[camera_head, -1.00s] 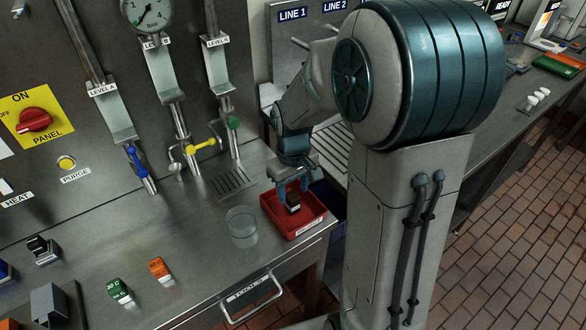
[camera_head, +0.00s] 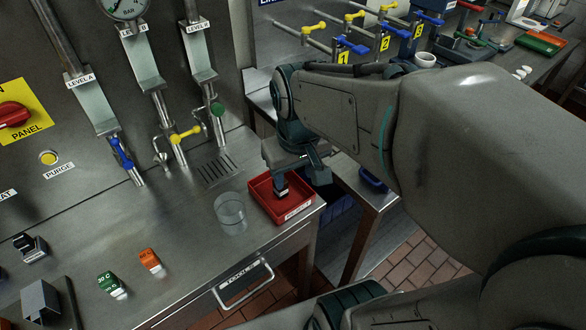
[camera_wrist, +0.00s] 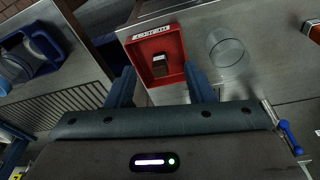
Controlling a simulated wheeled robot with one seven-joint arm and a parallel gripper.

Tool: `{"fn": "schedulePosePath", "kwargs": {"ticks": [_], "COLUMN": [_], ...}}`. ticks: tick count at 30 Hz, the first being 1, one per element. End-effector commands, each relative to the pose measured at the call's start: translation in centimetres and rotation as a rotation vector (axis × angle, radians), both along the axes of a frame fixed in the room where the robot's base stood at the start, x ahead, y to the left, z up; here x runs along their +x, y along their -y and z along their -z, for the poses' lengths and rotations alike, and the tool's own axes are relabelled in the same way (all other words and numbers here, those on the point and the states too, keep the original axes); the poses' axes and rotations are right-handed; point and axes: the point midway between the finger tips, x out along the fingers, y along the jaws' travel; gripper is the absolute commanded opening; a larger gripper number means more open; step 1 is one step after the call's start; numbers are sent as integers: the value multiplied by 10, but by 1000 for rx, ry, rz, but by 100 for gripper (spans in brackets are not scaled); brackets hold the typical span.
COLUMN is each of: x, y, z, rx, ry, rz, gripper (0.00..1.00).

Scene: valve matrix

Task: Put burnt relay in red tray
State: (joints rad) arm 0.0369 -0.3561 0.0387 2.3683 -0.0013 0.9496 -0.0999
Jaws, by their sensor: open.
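The red tray (camera_head: 271,206) sits at the right front corner of the steel counter and also shows in the wrist view (camera_wrist: 178,77). A small dark brown relay block (camera_wrist: 160,68) with a pale label lies inside the tray; it shows small in the head view (camera_head: 282,193). I cannot tell from its look whether it is burnt. My gripper (camera_wrist: 157,82) is open and empty above the tray's edge, its fingers on either side of the tray in the wrist view. In the head view my gripper (camera_head: 297,172) is just above and behind the tray, partly hidden by my arm.
A clear glass (camera_head: 230,213) stands left of the tray. Orange (camera_head: 150,261) and green (camera_head: 110,284) blocks stand on the counter at left. The counter between the blocks and the glass is clear.

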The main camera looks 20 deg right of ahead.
Motion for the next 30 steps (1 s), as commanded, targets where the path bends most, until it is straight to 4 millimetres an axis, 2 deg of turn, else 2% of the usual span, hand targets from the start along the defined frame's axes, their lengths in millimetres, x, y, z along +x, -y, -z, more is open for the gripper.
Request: {"fn": "schedulePosePath", "kwargs": {"ticks": [3, 9, 20, 21, 22, 30], "x": [-25, -42, -43, -43, -43, -43], "y": [0, 0, 0, 0, 0, 0], "z": [2, 7, 7, 7, 7, 7], "rx": [18, 36, 37, 37, 37, 37], "ry": [48, 83, 84, 84, 84, 84], "rz": [49, 90, 94, 94, 94, 93], "gripper": [49, 49, 49, 46, 37, 36]}}
